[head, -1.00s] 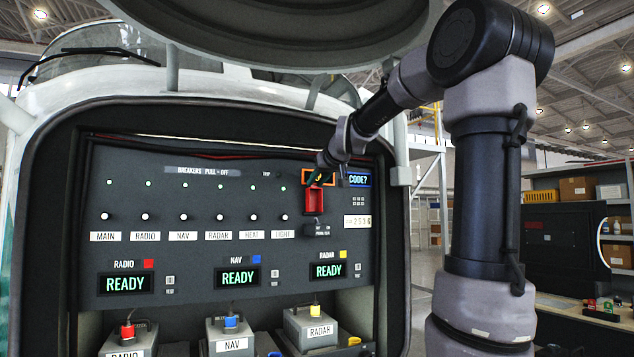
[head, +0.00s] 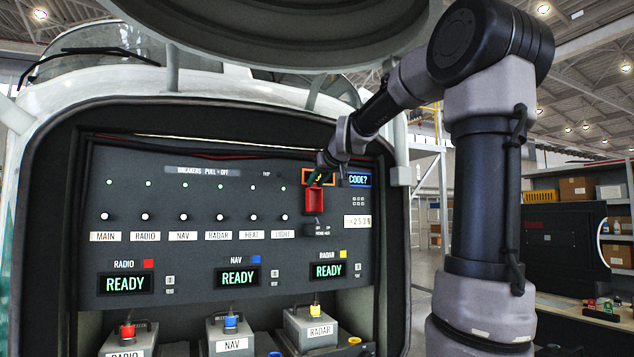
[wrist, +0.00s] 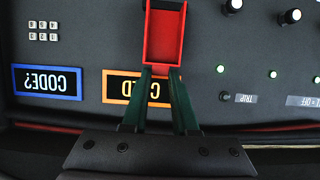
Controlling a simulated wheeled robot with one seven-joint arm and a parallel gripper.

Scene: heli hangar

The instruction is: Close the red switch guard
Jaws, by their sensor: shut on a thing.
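The red switch guard (head: 315,201) is on the upper right of the dark panel. It stands raised above a black switch (head: 318,229), with its hollow inside showing. In the wrist view, which is upside down, the guard (wrist: 165,38) is at the top centre. My gripper (wrist: 161,72) has its two dark green fingers on the guard's top end and is shut on it. In the head view my gripper (head: 316,180) is small and partly hidden by my wrist. The switch is out of the wrist view.
An orange-framed display (wrist: 117,87) lies behind my fingers, partly covered. A blue-framed "CODE?" display (head: 359,180) and a small keypad (wrist: 43,31) are beside the guard. Breaker knobs (head: 285,217) line the panel to the left. Labelled boxes (head: 232,335) stand below.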

